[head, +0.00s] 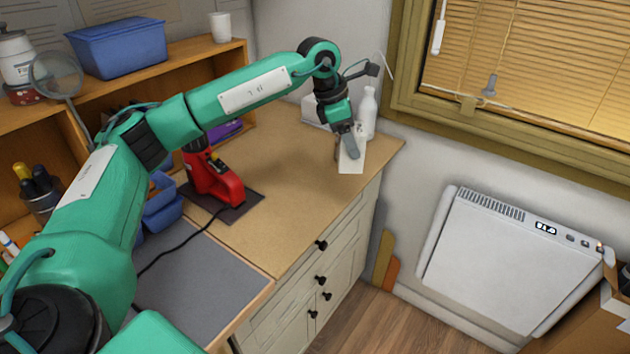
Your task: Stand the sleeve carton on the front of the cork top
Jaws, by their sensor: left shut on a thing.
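My left gripper (353,148) reaches over the far right end of the tan cork top (290,170). It is shut on a white carton (350,164), which I take to be the sleeve carton. The carton looks roughly upright near the right front edge of the top. The fingers hide part of it, and I cannot tell whether its base touches the surface. My right gripper is not in view.
A white bottle (368,112) stands just behind the carton, and a white box (315,110) is partly hidden behind my wrist. A red device (212,180) sits on a dark mat at left. The middle of the top is clear. A white heater (510,262) is at right.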

